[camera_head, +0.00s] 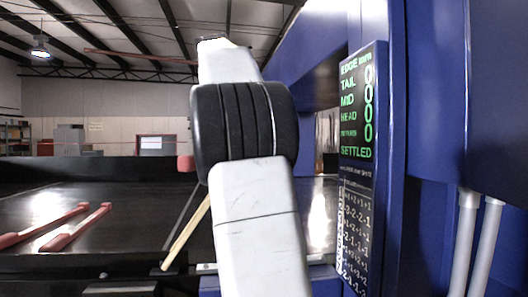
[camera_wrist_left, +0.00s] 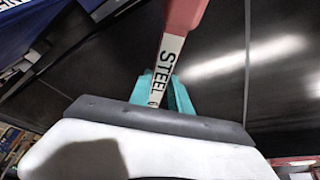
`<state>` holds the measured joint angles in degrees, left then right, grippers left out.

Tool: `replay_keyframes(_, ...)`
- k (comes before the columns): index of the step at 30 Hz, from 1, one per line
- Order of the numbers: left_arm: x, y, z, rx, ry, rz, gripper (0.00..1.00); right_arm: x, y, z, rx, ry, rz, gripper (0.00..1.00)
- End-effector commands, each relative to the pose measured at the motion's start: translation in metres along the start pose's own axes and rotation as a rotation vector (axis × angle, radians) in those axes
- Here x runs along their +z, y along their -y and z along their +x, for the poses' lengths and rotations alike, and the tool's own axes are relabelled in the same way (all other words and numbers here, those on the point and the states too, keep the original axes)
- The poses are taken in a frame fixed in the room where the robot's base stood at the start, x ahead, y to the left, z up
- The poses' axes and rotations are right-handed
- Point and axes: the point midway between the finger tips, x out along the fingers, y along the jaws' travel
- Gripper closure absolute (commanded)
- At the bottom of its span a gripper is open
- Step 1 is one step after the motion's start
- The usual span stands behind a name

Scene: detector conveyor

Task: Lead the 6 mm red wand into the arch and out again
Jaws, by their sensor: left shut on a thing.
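In the left wrist view the teal fingers of my left gripper (camera_wrist_left: 165,92) are shut on a wand with a red body (camera_wrist_left: 185,14) and a pale label (camera_wrist_left: 167,62) reading "STEEL" and what looks like 6. The wand runs up and out of the picture, so its far end is hidden. In the head view a white and black arm hides this gripper; a small red piece (camera_head: 185,163) shows beside the arm, and I cannot tell if it is the wand. The blue arch (camera_head: 308,60) stands behind and right of the arm. My right gripper is not in view.
Two red wands (camera_head: 78,228) lie on the black belt (camera_head: 130,190) at the left. A tan stick (camera_head: 187,236) slants beside the arm. A display panel (camera_head: 360,115) on the blue housing shows zeros and "SETTLED". Pale pipes (camera_head: 475,240) stand at the right.

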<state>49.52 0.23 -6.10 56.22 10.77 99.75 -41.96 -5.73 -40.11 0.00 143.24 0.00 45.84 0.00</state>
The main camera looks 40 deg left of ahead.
Motion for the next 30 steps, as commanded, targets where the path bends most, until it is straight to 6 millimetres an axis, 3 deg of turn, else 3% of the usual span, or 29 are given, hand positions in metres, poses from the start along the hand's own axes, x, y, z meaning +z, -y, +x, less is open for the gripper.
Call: replay_keyframes(30,-0.086,-0.111,0.035,0.002,-0.001,0.004,1.0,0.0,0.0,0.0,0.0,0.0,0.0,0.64)
